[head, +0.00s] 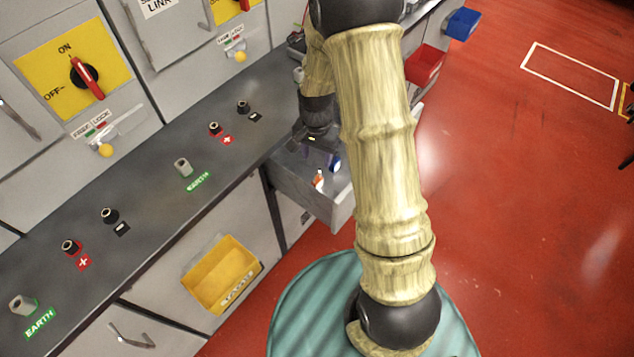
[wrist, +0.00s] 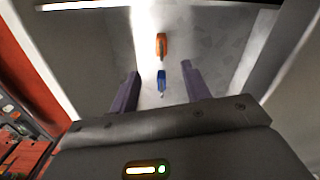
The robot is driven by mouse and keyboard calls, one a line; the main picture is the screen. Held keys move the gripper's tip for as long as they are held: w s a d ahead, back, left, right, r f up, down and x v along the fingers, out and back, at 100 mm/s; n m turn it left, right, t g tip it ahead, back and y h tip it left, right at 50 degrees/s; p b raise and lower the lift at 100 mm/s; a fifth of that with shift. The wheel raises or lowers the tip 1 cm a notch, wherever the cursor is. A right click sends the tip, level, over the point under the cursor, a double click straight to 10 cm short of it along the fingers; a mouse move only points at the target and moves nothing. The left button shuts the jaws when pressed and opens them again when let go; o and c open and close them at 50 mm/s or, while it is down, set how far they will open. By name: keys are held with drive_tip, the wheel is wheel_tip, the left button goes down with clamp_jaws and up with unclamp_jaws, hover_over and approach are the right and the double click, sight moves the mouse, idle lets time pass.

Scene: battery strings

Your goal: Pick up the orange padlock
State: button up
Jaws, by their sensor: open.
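The orange padlock (wrist: 162,44) lies on the floor of an open grey drawer (head: 340,212). In the head view the padlock (head: 319,178) shows as a small orange and white shape. A blue padlock-like item (wrist: 161,80) lies close to it, nearer my gripper in the wrist view; it also shows in the head view (head: 335,163). My gripper (wrist: 160,70) is open and empty, pointing into the drawer. The blue item appears between its two fingers, and the orange padlock appears beyond the fingertips, roughly centred between them. My arm hides part of the drawer in the head view.
The drawer walls stand on both sides of my gripper. Above the drawer is a dark bench (head: 150,200) with several terminals. A yellow bin (head: 222,275) hangs on the cabinet front. Red (head: 424,65) and blue bins (head: 462,24) are farther back. The red floor (head: 520,200) at right is clear.

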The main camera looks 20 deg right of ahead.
sight(315, 175)
wheel_tip(315, 175, down, 6)
drive_tip(key=shift+f, duration=0.2)
drive_tip(key=shift+s+a+f, duration=0.1)
drive_tip(key=shift+a+f, duration=0.1)
drive_tip(key=shift+f, duration=1.1)
drive_tip(key=shift+s+a+f, duration=0.1)
drive_tip(key=shift+a+f, duration=0.05)
drive_tip(key=shift+f, duration=1.15)
clamp_jaws()
